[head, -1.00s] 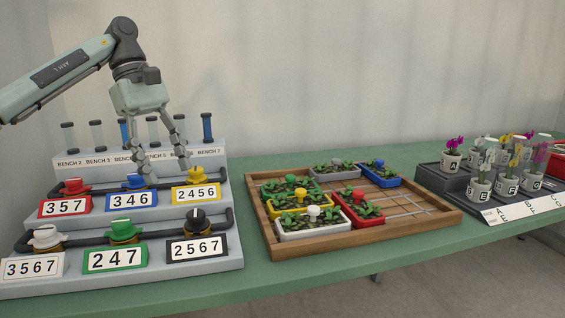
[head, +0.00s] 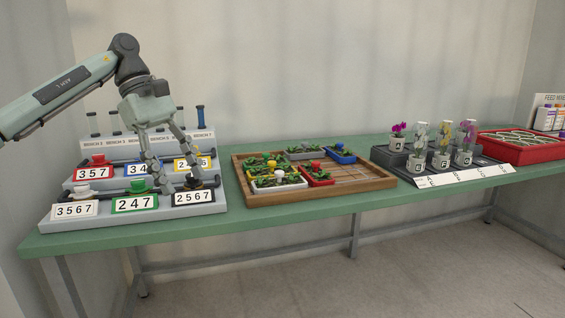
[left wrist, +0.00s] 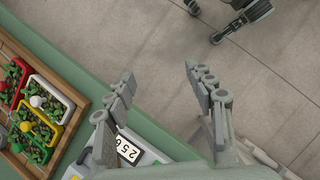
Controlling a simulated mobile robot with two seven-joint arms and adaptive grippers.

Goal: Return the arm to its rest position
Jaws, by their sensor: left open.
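My left gripper (head: 174,180) is open in the head view, its fingers reaching down over the front right of the valve panel (head: 140,221). They partly hide the blue and yellow knobs and their signs. No object shows between the fingers. The left wrist view shows the two fingers (left wrist: 158,74) spread apart, above the bench's front edge and the floor. The panel carries a red knob (head: 98,159), a white knob (head: 60,195), a green knob (head: 135,187) and a black knob (head: 193,184). My right gripper is not in view.
A wooden tray (head: 345,187) with colored planters stands right of the panel on the green bench (head: 300,209). Further right are a dark stand (head: 386,157) with potted orchids and a red tray (head: 520,155). Open floor (head: 400,280) lies before the bench.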

